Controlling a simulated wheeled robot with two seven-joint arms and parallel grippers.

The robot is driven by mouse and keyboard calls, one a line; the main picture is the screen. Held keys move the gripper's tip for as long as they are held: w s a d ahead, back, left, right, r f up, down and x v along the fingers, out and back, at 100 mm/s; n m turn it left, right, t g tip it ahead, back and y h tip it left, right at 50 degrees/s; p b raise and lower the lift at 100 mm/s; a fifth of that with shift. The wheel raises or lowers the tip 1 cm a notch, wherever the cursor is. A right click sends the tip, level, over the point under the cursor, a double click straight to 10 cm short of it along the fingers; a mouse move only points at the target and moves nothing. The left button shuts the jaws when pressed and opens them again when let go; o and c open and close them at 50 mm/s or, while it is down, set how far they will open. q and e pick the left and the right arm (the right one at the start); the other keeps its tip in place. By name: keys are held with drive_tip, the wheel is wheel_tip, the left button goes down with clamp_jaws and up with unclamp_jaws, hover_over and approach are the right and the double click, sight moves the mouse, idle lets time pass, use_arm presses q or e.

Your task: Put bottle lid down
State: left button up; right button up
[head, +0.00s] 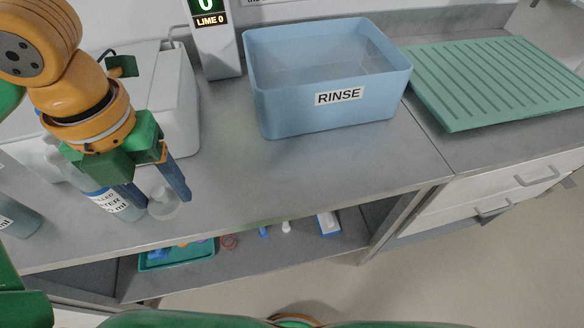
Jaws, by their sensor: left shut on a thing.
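My left gripper (163,200) comes in from the left and points down over the grey counter. Its two blue fingers are closed on the bottle lid (164,204), a small pale, see-through round piece. I cannot tell whether the lid touches the counter. A bottle (112,203) with a white label and bluish contents stands just left of the fingers, its top hidden behind my gripper. My right gripper is not in view.
A blue tub marked RINSE (335,97) stands at the back middle. A ribbed green mat (500,80) lies at right. A white machine (180,100) stands behind my arm. Another bottle (18,215) is at the left edge. The counter right of my gripper is clear to its front edge.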

use_arm(q)
drive_tip(key=w+d+f, duration=0.3)
drive_tip(key=w+f, duration=0.1)
drive_tip(key=w, duration=0.3)
drive_tip(key=p, duration=0.2)
hover_over(242, 185)
drive_tip(key=f, duration=0.5)
drive_tip(key=shift+s+a+f, duration=0.1)
drive_tip(key=shift+s+f, duration=0.2)
drive_tip(key=f, duration=0.1)
drive_tip(key=f+p, duration=0.1)
drive_tip(key=f, duration=0.1)
drive_tip(key=shift+w+f, duration=0.25)
drive_tip(key=shift+f, duration=0.5)
drive_tip(key=o, duration=1.3)
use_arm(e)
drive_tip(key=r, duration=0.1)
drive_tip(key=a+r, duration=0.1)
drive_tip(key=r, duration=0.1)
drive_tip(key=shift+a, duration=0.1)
use_arm(q)
drive_tip(key=shift+r, duration=0.1)
